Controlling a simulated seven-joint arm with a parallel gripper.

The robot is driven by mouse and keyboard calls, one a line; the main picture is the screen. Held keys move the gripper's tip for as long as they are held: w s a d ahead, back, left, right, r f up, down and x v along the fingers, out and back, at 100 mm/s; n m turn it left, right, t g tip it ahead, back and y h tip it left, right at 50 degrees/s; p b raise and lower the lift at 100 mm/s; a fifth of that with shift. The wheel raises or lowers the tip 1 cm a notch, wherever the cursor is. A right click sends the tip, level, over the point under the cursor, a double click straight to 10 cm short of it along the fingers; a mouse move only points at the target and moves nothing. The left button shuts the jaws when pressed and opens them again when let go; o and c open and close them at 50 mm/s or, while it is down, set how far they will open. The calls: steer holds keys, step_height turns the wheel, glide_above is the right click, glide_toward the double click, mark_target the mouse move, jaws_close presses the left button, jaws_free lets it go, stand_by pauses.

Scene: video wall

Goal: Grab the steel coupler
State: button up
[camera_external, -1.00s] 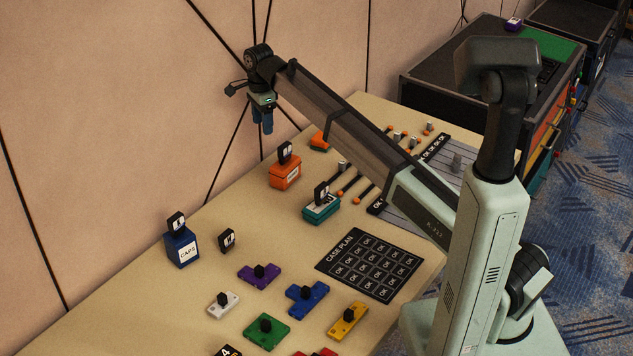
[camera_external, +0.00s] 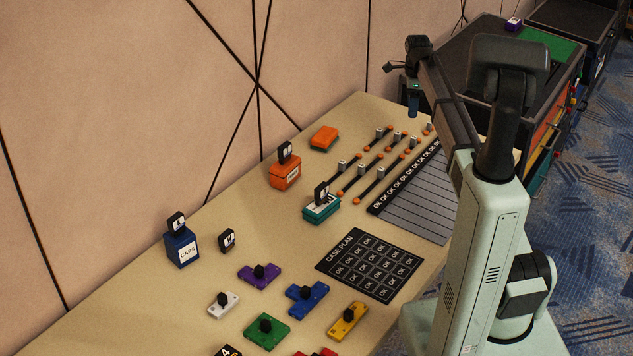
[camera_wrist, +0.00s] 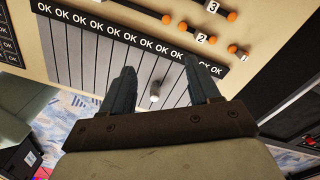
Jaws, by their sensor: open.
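A small silver cylinder, which looks like the steel coupler (camera_wrist: 154,98), sits on the grey striped OK mat (camera_wrist: 90,60) in the wrist view. In the external view the coupler is hidden behind my arm; the mat (camera_external: 405,212) is partly covered too. My gripper (camera_wrist: 158,72) is open and empty, with its blue-grey fingers apart above the mat. In the external view my gripper (camera_external: 413,105) hangs at the table's far end, above the surface.
Several orange-ended black rods with numbered tags (camera_external: 358,181) lie left of the mat. A dark cabinet (camera_external: 430,80) stands beyond the far edge.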

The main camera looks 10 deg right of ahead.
steer(key=s+d+f+m, duration=0.15)
steer(key=s+d, duration=0.25)
steer(key=d, duration=0.4)
steer(key=s+d+f+m, duration=0.15)
steer(key=s+d, duration=0.25)
steer(key=d, duration=0.5)
steer(key=shift+s+a+f+m+t+y, duration=0.2)
steer(key=shift+a+f+m, duration=0.35)
steer(key=shift+f, duration=1.85)
steer(key=shift+a+f+m+t+y, duration=0.1)
steer(key=shift+a+f+m+t, duration=0.25)
steer(key=shift+f, duration=2)
steer(key=shift+s+a+f+m+t+y, duration=0.15)
steer(key=shift+a+f+m, duration=0.5)
steer(key=shift+f, duration=1.75)
steer(key=shift+d, duration=0.1)
steer(key=shift+c, duration=0.2)
steer(key=c, duration=1.1)
